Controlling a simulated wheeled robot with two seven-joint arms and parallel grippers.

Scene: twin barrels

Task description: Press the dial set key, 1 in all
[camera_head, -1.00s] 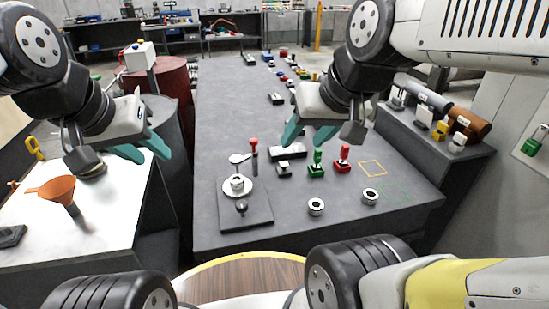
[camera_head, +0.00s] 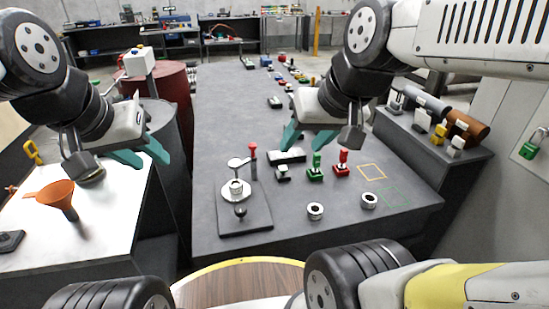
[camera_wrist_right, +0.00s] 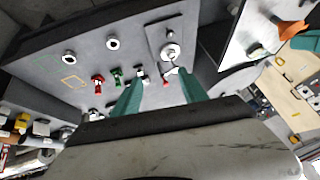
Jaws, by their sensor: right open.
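I cannot tell for certain which part is the dial set key. A dark plate (camera_head: 263,218) on the grey table carries a round metal piece (camera_head: 236,190), a small black knob (camera_head: 240,210) and a lever with a red knob (camera_head: 253,147). The plate also shows in the right wrist view (camera_wrist_right: 153,38). My right gripper (camera_head: 308,140) is open and empty above the table, behind and right of the plate; its teal fingers (camera_wrist_right: 160,97) are apart in the wrist view. My left gripper (camera_head: 141,157) is open and empty above the white side table.
Green (camera_head: 316,170) and red (camera_head: 342,165) handled stamps and two metal rings (camera_head: 315,211) stand right of the plate. A button box (camera_head: 138,62) sits on a red barrel.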

